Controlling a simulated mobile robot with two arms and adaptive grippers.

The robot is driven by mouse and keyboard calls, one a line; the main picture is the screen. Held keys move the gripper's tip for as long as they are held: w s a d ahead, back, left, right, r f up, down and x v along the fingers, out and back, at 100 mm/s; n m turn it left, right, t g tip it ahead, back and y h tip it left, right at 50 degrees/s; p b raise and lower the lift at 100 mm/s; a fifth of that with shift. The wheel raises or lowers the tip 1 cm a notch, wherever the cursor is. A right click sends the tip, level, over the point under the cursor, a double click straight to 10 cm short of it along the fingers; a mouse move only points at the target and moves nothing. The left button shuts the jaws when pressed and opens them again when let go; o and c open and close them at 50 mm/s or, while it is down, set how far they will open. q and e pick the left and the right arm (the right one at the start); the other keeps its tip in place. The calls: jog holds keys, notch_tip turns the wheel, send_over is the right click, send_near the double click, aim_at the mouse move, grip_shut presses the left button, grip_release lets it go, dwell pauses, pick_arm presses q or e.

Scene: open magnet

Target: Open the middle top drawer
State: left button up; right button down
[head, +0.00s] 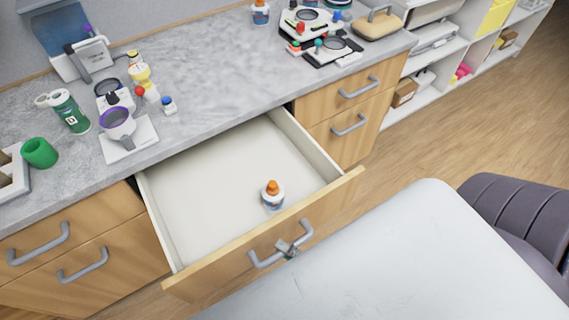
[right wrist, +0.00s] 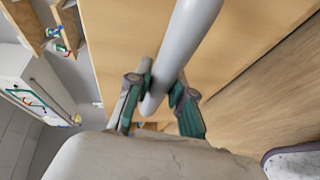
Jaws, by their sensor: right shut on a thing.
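The middle top drawer (head: 330,205) is pulled far out from the wooden counter in the head view, with its white inside showing. A small bottle with an orange cap (head: 272,195) stands in it near the front panel. My right gripper (head: 288,249) is at the grey bar handle (head: 262,262) on the drawer front. In the right wrist view my right gripper (right wrist: 160,92) has its fingers on either side of the handle bar (right wrist: 187,40) and is shut on it. My left gripper is in neither view.
The grey countertop (head: 215,75) above holds a purple-rimmed device (head: 118,122), a green cup (head: 39,152) and other lab items. Closed drawers flank the open one, at left (head: 75,225) and right (head: 345,110). A dark chair (head: 515,210) stands at the right.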

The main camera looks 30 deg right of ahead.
jog(key=c, duration=1)
grip_release()
jog(key=v, duration=1.2)
